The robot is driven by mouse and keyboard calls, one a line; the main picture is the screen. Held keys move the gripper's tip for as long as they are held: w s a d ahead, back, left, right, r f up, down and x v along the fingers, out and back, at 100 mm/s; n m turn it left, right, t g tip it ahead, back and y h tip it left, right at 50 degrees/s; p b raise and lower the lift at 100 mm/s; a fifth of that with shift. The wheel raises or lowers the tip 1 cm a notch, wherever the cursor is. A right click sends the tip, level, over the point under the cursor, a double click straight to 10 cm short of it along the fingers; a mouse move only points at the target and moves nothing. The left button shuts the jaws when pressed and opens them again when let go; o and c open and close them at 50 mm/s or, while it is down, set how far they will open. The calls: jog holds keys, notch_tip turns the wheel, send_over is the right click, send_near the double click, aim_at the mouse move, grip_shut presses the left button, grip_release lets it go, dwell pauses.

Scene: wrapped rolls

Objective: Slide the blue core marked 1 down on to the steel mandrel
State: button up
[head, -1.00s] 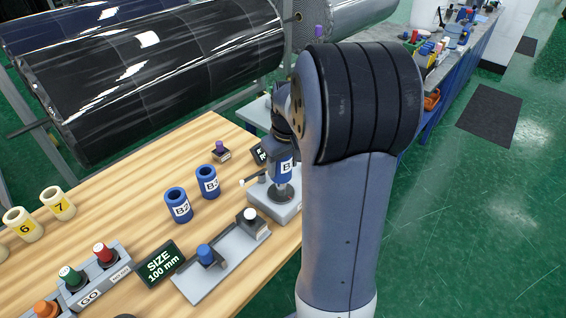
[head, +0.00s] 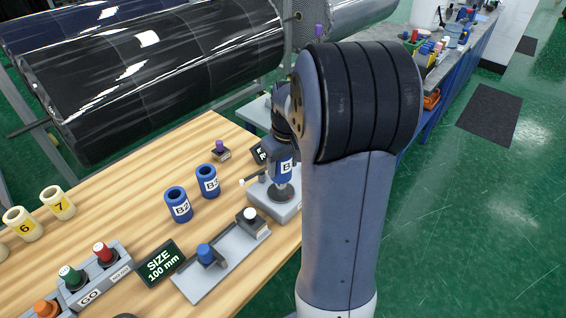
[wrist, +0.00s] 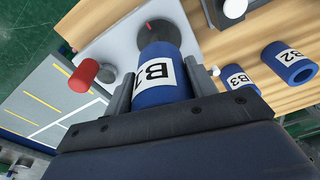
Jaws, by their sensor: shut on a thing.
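The blue core marked B1 (head: 284,172) is upright in my gripper, over the grey mandrel stand (head: 291,212). The wrist view shows the same core (wrist: 160,82) between the two fingers of my gripper (wrist: 160,88), which are shut on its sides. A dark round flange with a red mark (wrist: 160,32) shows just past the core's far end. In the head view the core's lower end is just above this dark flange (head: 283,194). The mandrel's shaft is mostly hidden, and I cannot tell how far the core is around it.
Blue cores B2 (head: 178,205) and B3 (head: 208,181) stand on the wooden table left of the stand. A white-knobbed lever (head: 243,182) sticks out from the stand's left. A grey tray (head: 222,268) with a blue piece and a size display (head: 160,262) are nearer.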

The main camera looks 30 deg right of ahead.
aim_at(283, 180)
jog(key=shift+f+b, duration=2.25)
jog(key=shift+f, duration=0.95)
dwell(0.4)
jog(key=o, duration=1.1)
jog(key=shift+o, duration=0.2)
jog(key=r, duration=0.3)
jog(key=s+r, duration=0.1)
jog(key=r, duration=0.7)
jog(key=shift+s, duration=0.15)
jog(key=shift+f, duration=0.1)
jog(key=f, duration=0.7)
jog(key=w+f, duration=0.1)
jog(key=f, duration=0.2)
jog(key=shift+w+f, duration=0.1)
jog(key=shift+f, duration=0.15)
jog(key=shift+r+p, duration=0.3)
